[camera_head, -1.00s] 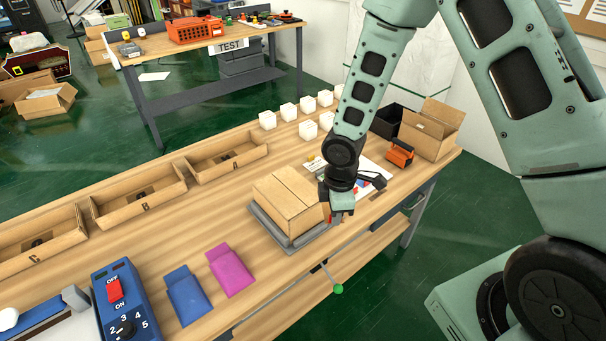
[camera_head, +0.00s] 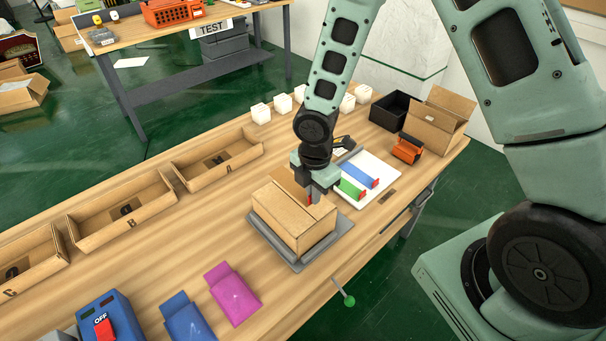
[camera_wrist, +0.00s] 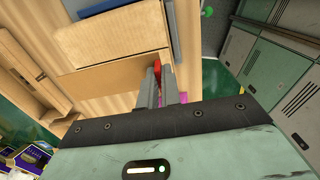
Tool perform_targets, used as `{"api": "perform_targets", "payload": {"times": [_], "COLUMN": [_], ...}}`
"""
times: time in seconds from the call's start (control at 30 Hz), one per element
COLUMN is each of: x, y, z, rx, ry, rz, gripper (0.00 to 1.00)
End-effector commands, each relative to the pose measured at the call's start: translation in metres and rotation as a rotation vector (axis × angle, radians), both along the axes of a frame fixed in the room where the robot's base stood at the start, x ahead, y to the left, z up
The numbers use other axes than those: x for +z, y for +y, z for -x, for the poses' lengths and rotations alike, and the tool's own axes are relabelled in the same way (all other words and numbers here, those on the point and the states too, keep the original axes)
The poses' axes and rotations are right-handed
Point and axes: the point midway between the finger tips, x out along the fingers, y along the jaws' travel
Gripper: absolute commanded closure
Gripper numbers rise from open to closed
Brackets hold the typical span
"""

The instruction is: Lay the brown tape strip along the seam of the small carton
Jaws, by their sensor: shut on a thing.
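The small closed carton (camera_head: 290,218) sits on a grey tray (camera_head: 287,257) near the table's front edge. My gripper (camera_head: 312,196) is at the carton's far right side, close to its top. In the wrist view my gripper (camera_wrist: 162,80) is shut on the brown tape strip (camera_wrist: 110,84), at its red end tab (camera_wrist: 157,67). The strip extends to the left from the fingers, beside the carton (camera_wrist: 115,38). In the head view part of the brown strip (camera_head: 286,181) shows behind the carton. I cannot tell whether the strip touches the carton.
A white board (camera_head: 373,170) with a blue strip (camera_head: 360,174) and a green strip (camera_head: 351,188) lies right of the carton. An orange device (camera_head: 407,148), an open box (camera_head: 437,122) and a black bin (camera_head: 392,108) stand beyond. Open trays (camera_head: 217,160) line the back left.

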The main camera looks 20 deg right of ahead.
Motion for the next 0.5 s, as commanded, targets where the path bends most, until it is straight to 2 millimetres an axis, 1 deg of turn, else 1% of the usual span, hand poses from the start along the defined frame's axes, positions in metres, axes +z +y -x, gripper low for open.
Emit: {"api": "perform_targets", "payload": {"times": [0.17, 0.27, 0.5], "x": [-0.003, -0.007, -0.03], "y": [0.0, 0.0, 0.0], "z": [0.0, 0.0, 0.0], "rx": [0.0, 0.0, -0.001], "ry": [0.0, 0.0, 0.001], "rz": [0.0, 0.0, 0.0], "gripper": [1.0, 1.0, 1.0]}}
